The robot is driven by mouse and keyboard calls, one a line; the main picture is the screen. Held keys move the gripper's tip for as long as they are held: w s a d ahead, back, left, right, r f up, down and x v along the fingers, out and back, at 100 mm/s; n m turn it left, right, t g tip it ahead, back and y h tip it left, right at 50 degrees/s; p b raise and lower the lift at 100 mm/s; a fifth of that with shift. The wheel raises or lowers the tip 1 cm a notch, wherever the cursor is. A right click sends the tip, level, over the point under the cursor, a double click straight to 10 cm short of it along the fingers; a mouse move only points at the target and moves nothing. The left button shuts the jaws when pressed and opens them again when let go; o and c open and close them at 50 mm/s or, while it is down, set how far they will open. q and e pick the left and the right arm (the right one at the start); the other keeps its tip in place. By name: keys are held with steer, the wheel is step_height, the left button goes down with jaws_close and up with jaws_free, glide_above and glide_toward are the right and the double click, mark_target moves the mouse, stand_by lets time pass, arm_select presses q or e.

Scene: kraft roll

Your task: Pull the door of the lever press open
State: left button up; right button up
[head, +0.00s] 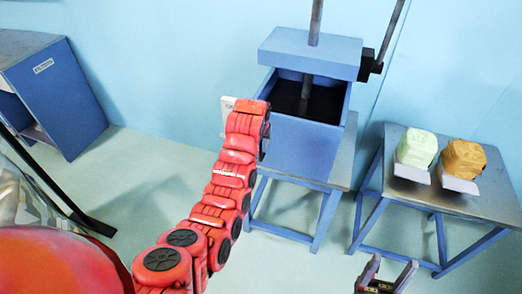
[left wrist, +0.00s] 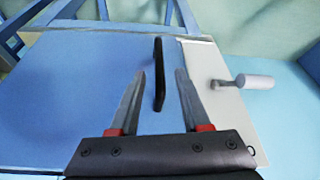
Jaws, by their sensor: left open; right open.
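The lever press (head: 310,54) is a blue box on a table, with an upright rod and a lever above its dark opening. Its blue front (head: 300,150) looks shut in the head view. In the left wrist view the blue door panel (left wrist: 75,90) carries a slim black handle (left wrist: 158,90). My left gripper (left wrist: 160,73) is open, its fingers on either side of the handle in that view; I see no clear contact. In the head view my red left arm hides this gripper and the handle. My right gripper (head: 387,274) is open and empty at the bottom, away from the press.
A white panel with a grey cylindrical knob (left wrist: 253,81) is right of the door in the left wrist view. A side table (head: 460,200) at right holds a pale green block (head: 417,148) and a brown block (head: 464,158). A blue cabinet (head: 60,98) stands at left.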

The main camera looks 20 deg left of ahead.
mark_target(261, 150)
arm_select(q)
steer(key=p+x, duration=0.1)
steer(key=x, duration=0.4)
steer(key=shift+w+f, duration=0.1)
steer(key=shift+f, duration=0.15)
steer(key=shift+w+f, duration=0.35)
steer(key=shift+f, duration=0.15)
steer(key=shift+w+a+f, duration=0.1)
steer(key=shift+w+f, duration=0.1)
steer(key=shift+f, duration=0.45)
steer(key=shift+f, duration=0.1)
jaws_close()
stand_by(0.5)
